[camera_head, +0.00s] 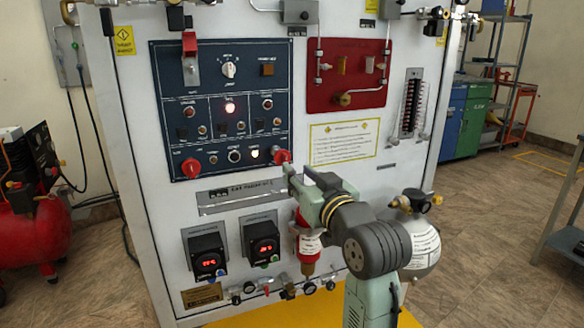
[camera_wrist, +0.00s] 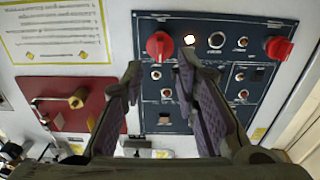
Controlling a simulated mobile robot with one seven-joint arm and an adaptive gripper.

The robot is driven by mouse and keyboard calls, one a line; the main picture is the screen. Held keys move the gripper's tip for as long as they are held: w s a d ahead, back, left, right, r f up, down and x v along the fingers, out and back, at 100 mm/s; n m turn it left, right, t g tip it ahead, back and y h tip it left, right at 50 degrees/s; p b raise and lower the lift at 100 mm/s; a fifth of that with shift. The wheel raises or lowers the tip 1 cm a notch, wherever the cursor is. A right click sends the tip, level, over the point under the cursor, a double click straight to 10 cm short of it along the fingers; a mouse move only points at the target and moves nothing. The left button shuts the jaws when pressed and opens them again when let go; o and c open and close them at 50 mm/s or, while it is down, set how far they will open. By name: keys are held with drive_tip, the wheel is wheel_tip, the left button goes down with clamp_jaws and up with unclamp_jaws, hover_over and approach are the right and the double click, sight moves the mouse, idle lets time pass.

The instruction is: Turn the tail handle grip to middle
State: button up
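Two red rotary handles sit on the dark blue control panel. One red handle (camera_head: 282,157) is at the panel's lower right corner in the head view; the wrist view shows it at upper left (camera_wrist: 159,45), its grip roughly upright. The other red handle (camera_head: 191,168) is at the lower left; it also shows in the wrist view (camera_wrist: 280,47), tilted. Which one is the tail handle, I cannot tell. My gripper (camera_head: 289,172) is just below and in front of the lower right handle. In the wrist view its fingers (camera_wrist: 160,70) are spread with nothing between them.
The panel (camera_head: 166,90) carries switches, small knobs and lit lamps near the handles. A red plate (camera_head: 318,90) with brass fittings is to the right, above a yellow-edged label (camera_head: 343,141). Two black digital meters and a grey cylinder (camera_head: 425,245) are below.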

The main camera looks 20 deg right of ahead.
drive_tip(key=s, duration=0.6)
drive_tip(key=shift+d, duration=0.1)
